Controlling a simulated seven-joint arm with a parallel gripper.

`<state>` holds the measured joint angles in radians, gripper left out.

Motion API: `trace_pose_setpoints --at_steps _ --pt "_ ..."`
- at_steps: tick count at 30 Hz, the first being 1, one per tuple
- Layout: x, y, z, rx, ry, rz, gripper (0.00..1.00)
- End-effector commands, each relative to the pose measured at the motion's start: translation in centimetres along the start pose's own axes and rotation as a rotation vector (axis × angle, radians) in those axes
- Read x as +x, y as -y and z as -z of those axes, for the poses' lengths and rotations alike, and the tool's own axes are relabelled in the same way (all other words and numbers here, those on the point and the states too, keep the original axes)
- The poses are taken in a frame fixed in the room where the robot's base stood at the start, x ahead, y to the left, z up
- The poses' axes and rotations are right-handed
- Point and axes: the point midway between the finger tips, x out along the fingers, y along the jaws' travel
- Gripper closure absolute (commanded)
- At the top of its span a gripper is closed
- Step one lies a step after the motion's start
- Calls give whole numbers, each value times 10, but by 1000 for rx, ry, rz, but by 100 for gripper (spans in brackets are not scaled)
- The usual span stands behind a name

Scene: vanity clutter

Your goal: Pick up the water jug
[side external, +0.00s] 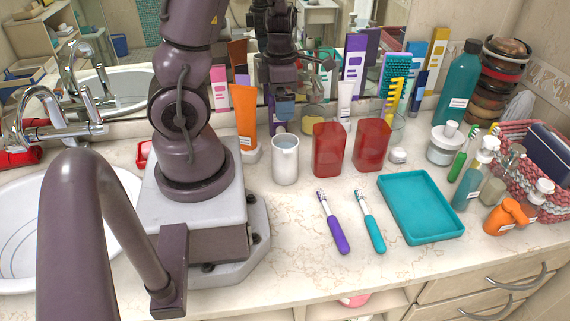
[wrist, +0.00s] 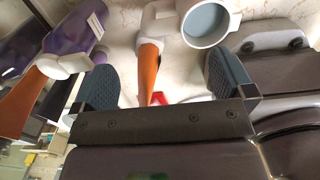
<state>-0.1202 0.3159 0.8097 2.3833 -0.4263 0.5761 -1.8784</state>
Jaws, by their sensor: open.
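The water jug (side external: 285,160) looks like the white cylindrical vessel with a small label, standing upright on the counter right of my base in the side view. In the wrist view, its round white rim and grey-blue inside (wrist: 210,22) show at the top, just beyond the right finger. My gripper (wrist: 162,62) is open, with its two blue-grey fingers wide apart and nothing held between them. The jug is apart from the fingers as far as I can see.
An orange tube (side external: 245,116) stands close behind the jug on its left. Two red cups (side external: 329,150) stand to its right. Toothbrushes (side external: 333,222) and a teal tray (side external: 420,207) lie farther right.

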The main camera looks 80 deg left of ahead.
Motion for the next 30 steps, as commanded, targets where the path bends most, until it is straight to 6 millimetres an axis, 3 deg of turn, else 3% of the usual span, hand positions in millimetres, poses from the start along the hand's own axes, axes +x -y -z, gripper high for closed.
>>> trace_pose_setpoints --at_steps 3,9,17,30 --pt "23 0 2 -5 -8 3 0" --pt "50 0 2 0 -5 3 0" --pt "64 1 1 3 -3 2 0" --pt "109 5 0 2 -3 3 0"
